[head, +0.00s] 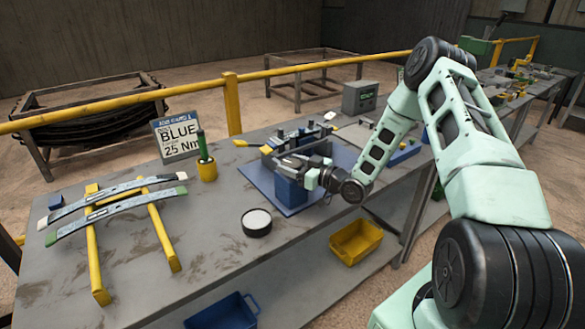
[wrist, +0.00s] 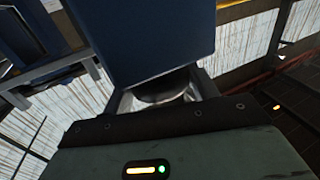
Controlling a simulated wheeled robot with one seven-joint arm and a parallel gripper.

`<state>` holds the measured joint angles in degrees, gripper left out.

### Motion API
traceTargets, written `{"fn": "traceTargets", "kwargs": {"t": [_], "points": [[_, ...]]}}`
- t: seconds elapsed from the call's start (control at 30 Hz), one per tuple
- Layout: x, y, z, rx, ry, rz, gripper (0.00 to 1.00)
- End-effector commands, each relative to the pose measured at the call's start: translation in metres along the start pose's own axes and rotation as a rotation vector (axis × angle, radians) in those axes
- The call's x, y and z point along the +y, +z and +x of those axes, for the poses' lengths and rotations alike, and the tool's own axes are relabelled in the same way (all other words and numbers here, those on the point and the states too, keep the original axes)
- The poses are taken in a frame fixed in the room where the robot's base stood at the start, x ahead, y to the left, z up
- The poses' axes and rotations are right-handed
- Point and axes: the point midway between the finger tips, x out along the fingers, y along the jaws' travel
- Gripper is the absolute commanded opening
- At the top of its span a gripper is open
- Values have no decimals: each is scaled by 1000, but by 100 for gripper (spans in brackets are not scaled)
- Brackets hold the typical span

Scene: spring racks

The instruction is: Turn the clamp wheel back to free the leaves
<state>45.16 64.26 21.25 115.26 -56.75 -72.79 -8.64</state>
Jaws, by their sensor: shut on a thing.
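The clamp fixture (head: 291,191) is a blue block with dark metal parts behind it, standing on a blue base plate (head: 262,182) on the bench. My gripper (head: 290,165) reaches in from the right at the top of the blue block and is shut. In the wrist view the blue block (wrist: 145,40) fills the upper middle and hides my fingertips. A dark, rounded piece, which I take for the clamp wheel (wrist: 165,92), shows between the fingers below the block. The wheel's rim and any leaves in the clamp cannot be made out clearly.
Two curved leaves (head: 117,211) lie across a yellow stand (head: 161,238) at left. A green-handled tool in a yellow holder (head: 207,171), a black round dish (head: 257,222) and a grey box (head: 359,97) stand around the clamp.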

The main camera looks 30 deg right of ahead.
Motion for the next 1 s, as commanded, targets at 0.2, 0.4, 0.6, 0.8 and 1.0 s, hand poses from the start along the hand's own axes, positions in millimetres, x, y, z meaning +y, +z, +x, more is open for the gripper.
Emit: {"fn": "traceTargets", "kwargs": {"t": [0.2, 0.4, 0.6, 0.8, 1.0], "points": [[3, 5, 0, 0, -162, -8, 36], [3, 5, 1, 0, -351, -8, 36], [4, 5, 1, -2, -533, -6, 36], [4, 4, 2, -2, -686, -4, 36], [4, 3, 2, -2, -792, -4, 36]]}}
